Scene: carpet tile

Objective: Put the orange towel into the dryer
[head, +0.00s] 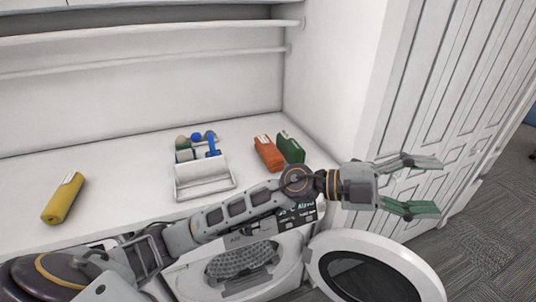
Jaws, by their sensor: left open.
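The orange towel (268,153) is rolled up and lies on the white counter, left of a green towel. The dryer (180,283) stands under the counter at the bottom; its drum opening (243,260) shows, partly covered by my arm. Its round door (335,243) hangs open to the right. My left gripper (425,187) is open and empty, right of the counter and above the dryer door. It is well to the right of the orange towel, with my forearm crossing in front of the counter edge. My right gripper is not in view.
A green rolled towel (290,147) lies beside the orange one. A yellow roll (63,198) lies at the left of the counter (120,165). A white caddy (204,178) with blue and green items stands mid-counter. A rail and shelf (150,32) run above; panelled doors (440,90) stand at right.

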